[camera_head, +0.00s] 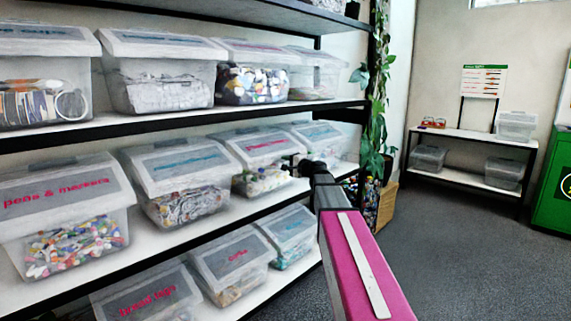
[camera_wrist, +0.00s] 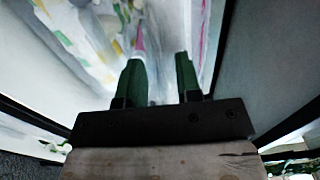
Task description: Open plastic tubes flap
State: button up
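Several clear bins with flap lids stand on the shelves in the head view. None has a label I can clearly read as plastic tubes. My arm reaches toward the right end of the middle shelf, near a pink-labelled bin (camera_head: 263,160) and a teal-labelled bin (camera_head: 318,136). My gripper (camera_wrist: 158,62) shows two green fingers, apart, with no object visibly held between them. Beyond them, the wrist view shows a blurred whitish translucent bin surface (camera_wrist: 92,35) with coloured contents and pink marks. Whether the fingers touch it I cannot tell.
A bin labelled pens & markers (camera_head: 62,205) stands at the left of the middle shelf. More bins, including a coffee-coloured-contents one (camera_head: 234,262), fill the lower shelf. A plant (camera_head: 376,95) hangs at the rack's right end. Grey floor (camera_head: 450,240) is open at right, before a white table (camera_head: 470,135) and green bin (camera_head: 553,190).

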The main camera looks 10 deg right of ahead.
jog(key=shift+w+a, duration=0.25)
jog(key=shift+w, duration=0.1)
grip_shut()
jog(key=shift+r, duration=0.1)
notch_tip(320, 180, up, 13)
jog(key=s+g+h, duration=0.1)
jog(key=g+h, duration=0.2)
jog(key=g, duration=0.1)
jog(key=shift+s+d+r+g+h, duration=0.15)
jog(key=shift+d+g+h, duration=0.15)
jog(key=shift+d+g, duration=0.15)
dwell(0.3)
